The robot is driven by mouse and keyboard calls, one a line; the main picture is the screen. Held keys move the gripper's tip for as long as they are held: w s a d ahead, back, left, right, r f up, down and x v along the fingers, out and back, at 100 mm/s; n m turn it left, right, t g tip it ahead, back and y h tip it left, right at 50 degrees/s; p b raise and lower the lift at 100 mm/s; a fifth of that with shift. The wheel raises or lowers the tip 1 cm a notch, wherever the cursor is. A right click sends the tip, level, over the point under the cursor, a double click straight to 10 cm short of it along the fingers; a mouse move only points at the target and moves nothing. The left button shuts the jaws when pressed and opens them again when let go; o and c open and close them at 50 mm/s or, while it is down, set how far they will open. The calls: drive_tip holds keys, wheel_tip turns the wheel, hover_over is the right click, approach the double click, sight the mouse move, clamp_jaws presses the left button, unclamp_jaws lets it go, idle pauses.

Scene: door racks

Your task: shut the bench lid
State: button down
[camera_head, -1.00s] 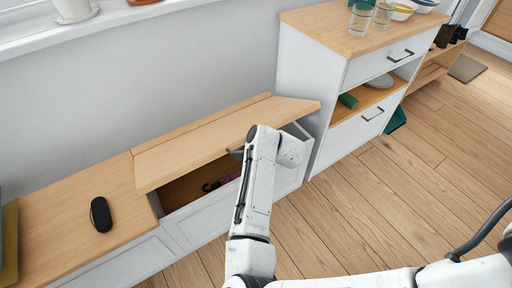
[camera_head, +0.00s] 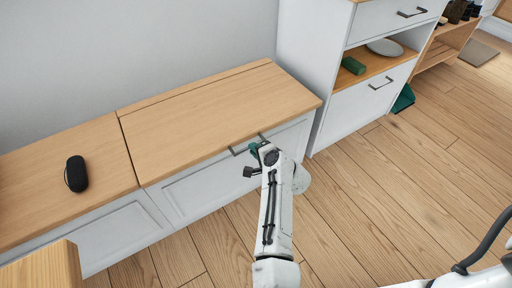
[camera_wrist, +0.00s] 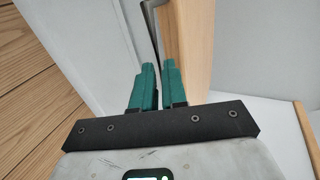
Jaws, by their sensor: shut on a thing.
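The bench lid (camera_head: 205,110) is a light wood panel at the right part of the low white bench. It lies flat, level with the fixed wooden top beside it, and no opening shows under its front edge. A dark handle (camera_head: 245,146) is on that front edge. My gripper (camera_head: 257,150), with green fingers, is at the handle. In the wrist view the fingers (camera_wrist: 158,70) are shut on the dark handle bar (camera_wrist: 150,22), next to the wooden edge of the lid (camera_wrist: 192,45). The inside of the bench is hidden.
A black oval object (camera_head: 76,174) lies on the fixed bench top (camera_head: 60,165) at left. The wood floor (camera_head: 400,165) in front is clear.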

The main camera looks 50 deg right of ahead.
drive_tip(key=shift+s+f+b, duration=0.2)
drive_tip(key=shift+f+b, duration=0.2)
drive_tip(key=shift+f, duration=0.8)
drive_tip(key=c, duration=1.2)
unclamp_jaws()
drive_tip(key=shift+d, duration=0.1)
drive_tip(key=shift+o, duration=0.2)
drive_tip(key=shift+w+r, duration=0.1)
